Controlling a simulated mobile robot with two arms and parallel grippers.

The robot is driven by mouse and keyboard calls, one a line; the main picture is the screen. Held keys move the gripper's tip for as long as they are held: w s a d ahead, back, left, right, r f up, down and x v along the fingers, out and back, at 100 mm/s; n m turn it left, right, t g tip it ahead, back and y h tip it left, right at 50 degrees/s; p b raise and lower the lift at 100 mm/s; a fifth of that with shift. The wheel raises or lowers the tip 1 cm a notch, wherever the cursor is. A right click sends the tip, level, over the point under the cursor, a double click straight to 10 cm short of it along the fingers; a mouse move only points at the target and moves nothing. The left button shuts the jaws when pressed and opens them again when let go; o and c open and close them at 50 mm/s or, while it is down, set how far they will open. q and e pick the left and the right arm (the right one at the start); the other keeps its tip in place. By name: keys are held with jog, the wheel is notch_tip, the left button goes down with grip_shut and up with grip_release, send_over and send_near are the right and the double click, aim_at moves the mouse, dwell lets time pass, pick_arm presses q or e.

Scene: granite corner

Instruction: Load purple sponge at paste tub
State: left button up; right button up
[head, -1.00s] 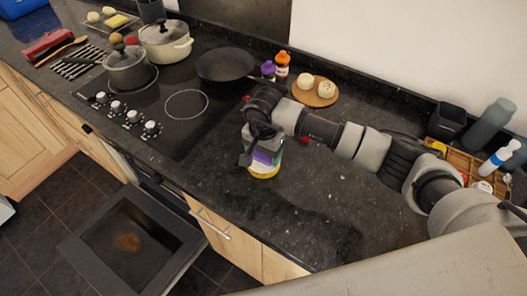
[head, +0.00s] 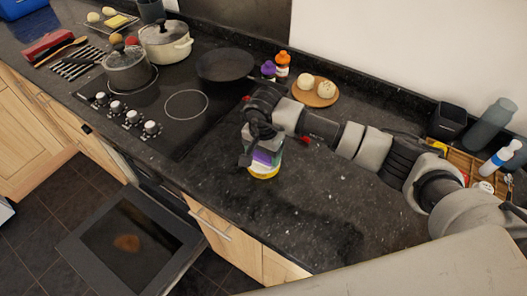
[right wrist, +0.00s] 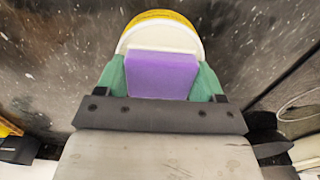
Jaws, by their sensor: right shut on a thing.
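My right gripper (head: 262,152) points down over the granite counter, just right of the hob. It is shut on the purple sponge (right wrist: 162,75), which sits between its green fingertips in the right wrist view. The sponge also shows in the head view (head: 265,157). The paste tub (head: 264,172), white inside with a yellow rim, stands directly below and around the sponge's lower end. In the right wrist view the tub (right wrist: 162,18) lies just beyond the sponge. I cannot tell whether the sponge touches the paste. My left gripper is not in view.
The black hob (head: 165,105) holds pots and a frying pan (head: 225,65). A round wooden board (head: 315,93) with white balls and two small bottles stand at the back. The oven door (head: 130,240) hangs open below. Counter right of the tub is clear.

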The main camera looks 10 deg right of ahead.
jog(key=shift+r+p, duration=1.45)
jog(key=shift+r, duration=2.05)
jog(key=shift+d, duration=0.1)
